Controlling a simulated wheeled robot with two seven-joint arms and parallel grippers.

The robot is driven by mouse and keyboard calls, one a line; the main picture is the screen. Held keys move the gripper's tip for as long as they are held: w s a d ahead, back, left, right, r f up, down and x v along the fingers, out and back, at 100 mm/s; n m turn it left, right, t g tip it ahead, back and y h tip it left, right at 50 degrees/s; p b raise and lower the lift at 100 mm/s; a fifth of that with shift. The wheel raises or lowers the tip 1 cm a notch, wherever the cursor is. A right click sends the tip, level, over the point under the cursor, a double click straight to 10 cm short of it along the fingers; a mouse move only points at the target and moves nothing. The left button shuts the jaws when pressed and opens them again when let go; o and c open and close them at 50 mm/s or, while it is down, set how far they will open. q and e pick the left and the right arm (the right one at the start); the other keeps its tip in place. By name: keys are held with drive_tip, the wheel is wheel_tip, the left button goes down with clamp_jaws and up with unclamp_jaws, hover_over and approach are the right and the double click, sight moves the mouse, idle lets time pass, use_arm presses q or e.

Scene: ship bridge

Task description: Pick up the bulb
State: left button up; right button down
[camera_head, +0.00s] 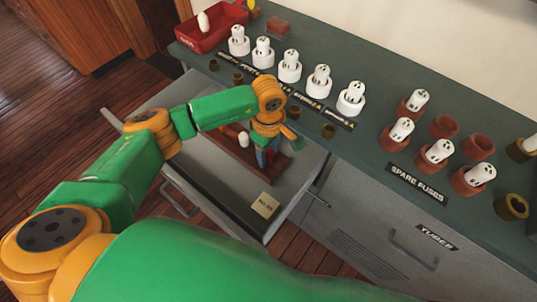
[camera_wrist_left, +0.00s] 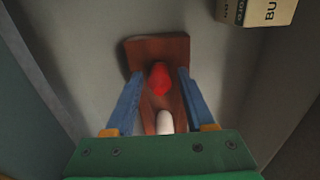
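The open drawer (camera_head: 190,160) holds a brown wooden rack (camera_wrist_left: 150,47); the rack also shows in the head view (camera_head: 240,176). In the left wrist view a red bulb (camera_wrist_left: 160,78) and a white bulb (camera_wrist_left: 165,122) stand in the rack. The white bulb shows in the head view (camera_head: 243,139) left of my left gripper (camera_head: 267,158). My left gripper points down into the drawer. In the wrist view its blue fingers (camera_wrist_left: 160,82) are apart, one on each side of the red bulb, with gaps visible. My right gripper is not in view.
A small labelled box (camera_head: 265,205) lies in the drawer's front part. The counter above carries white fuses in holders (camera_head: 319,81), brown spare-fuse sockets (camera_head: 445,126) and a red tray (camera_head: 210,35) at the back left. The drawer walls stand close around my gripper.

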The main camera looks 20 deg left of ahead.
use_arm(q)
clamp_jaws()
drive_tip(key=shift+r, duration=0.1)
